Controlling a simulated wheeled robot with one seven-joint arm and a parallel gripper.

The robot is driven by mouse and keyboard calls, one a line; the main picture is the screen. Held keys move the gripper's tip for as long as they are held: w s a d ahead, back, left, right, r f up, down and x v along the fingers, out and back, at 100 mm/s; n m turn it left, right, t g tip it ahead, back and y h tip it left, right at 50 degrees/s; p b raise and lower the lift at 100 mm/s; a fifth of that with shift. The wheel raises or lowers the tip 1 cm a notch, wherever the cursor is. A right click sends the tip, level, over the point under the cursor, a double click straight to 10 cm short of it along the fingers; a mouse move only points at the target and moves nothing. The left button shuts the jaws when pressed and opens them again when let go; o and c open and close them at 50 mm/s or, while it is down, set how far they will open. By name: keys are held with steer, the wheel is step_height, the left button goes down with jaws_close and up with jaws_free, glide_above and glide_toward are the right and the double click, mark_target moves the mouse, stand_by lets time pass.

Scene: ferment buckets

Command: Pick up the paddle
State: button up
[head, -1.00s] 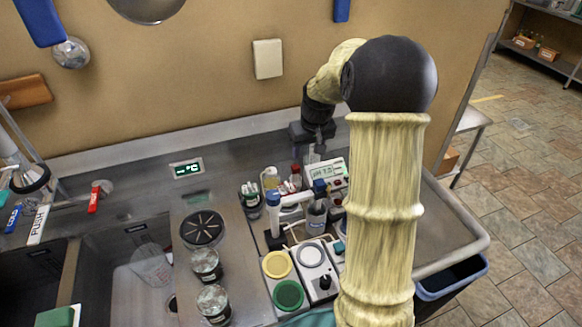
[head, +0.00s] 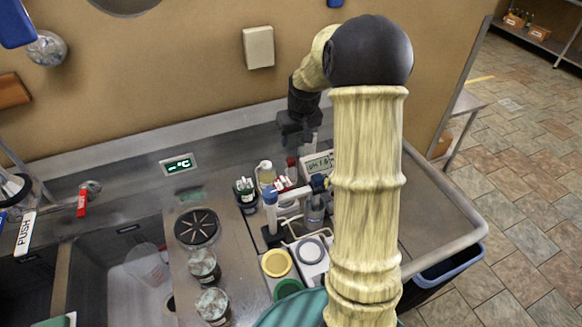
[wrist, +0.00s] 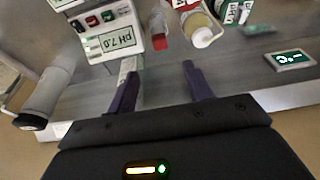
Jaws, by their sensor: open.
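I cannot make out a paddle for certain. A brown wooden piece (head: 12,91) on the wall is cut off by the left edge of the head view, and I cannot tell whether it is the paddle. My gripper (wrist: 160,70) is open, with its two dark fingers apart and nothing held between them. In the head view my gripper (head: 299,140) hangs over the back of the steel counter, behind the pH meter (head: 318,164). The meter (wrist: 108,32) also shows beyond the left finger in the wrist view. My arm hides part of the counter.
Bottles, a marker cup (head: 246,190) and a blue-capped stand (head: 270,205) crowd the counter near my gripper. Two jars (head: 204,267) stand beside the sink (head: 110,270). A blue-rimmed bin (head: 450,268) is at the right. The counter's back strip left of my gripper is mostly clear.

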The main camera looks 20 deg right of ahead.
mark_target(291, 160)
steer(key=p+x, duration=0.2)
steer(key=x, duration=0.7)
steer(key=shift+w+f, duration=0.1)
steer(key=shift+f, duration=0.25)
steer(key=shift+f+p, duration=0.1)
steer(key=shift+p, duration=0.3)
steer(key=shift+p+x, duration=1.2)
steer(key=shift+x, duration=1.3)
steer(key=c, duration=1.1)
